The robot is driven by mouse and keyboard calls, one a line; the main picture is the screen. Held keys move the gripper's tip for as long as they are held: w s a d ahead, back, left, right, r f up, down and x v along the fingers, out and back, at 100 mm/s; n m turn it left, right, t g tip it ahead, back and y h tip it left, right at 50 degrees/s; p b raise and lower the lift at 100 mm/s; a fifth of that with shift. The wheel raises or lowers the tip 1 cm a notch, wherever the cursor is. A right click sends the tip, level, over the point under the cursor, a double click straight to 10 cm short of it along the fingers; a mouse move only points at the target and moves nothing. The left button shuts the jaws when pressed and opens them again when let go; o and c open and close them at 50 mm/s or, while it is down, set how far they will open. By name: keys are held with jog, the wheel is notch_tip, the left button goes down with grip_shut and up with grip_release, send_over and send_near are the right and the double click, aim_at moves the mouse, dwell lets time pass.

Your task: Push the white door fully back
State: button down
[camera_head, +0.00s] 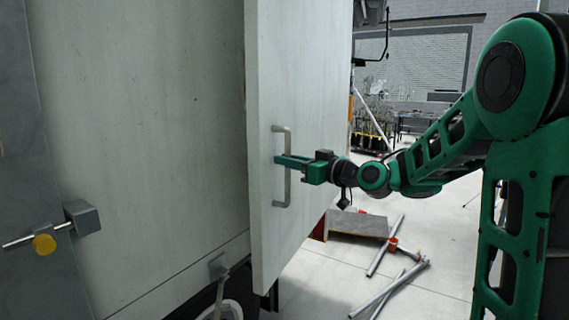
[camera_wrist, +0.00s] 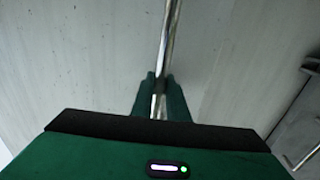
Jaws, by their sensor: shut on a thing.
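The white door (camera_head: 318,100) stands swung out from the side of the white truck body, its edge toward the head camera. A grey vertical bar handle (camera_head: 288,190) is fixed on its face. My green gripper (camera_head: 281,161) reaches in from the right and is shut on the handle at about mid-height. In the wrist view the handle (camera_wrist: 170,40) runs as a shiny bar between my two green fingers (camera_wrist: 161,98), with the door face (camera_wrist: 90,60) behind it. The fingertips' exact contact is partly hidden by the fingers.
Metal poles (camera_head: 390,285) and a dark-topped panel (camera_head: 357,224) lie on the floor at right. Shelving and clutter stand farther back.

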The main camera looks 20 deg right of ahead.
jog(key=c, duration=1.7)
grip_release()
jog(key=shift+w, duration=0.1)
jog(key=shift+c, duration=0.2)
jog(key=v, duration=1.1)
jog(key=shift+w+a, duration=0.1)
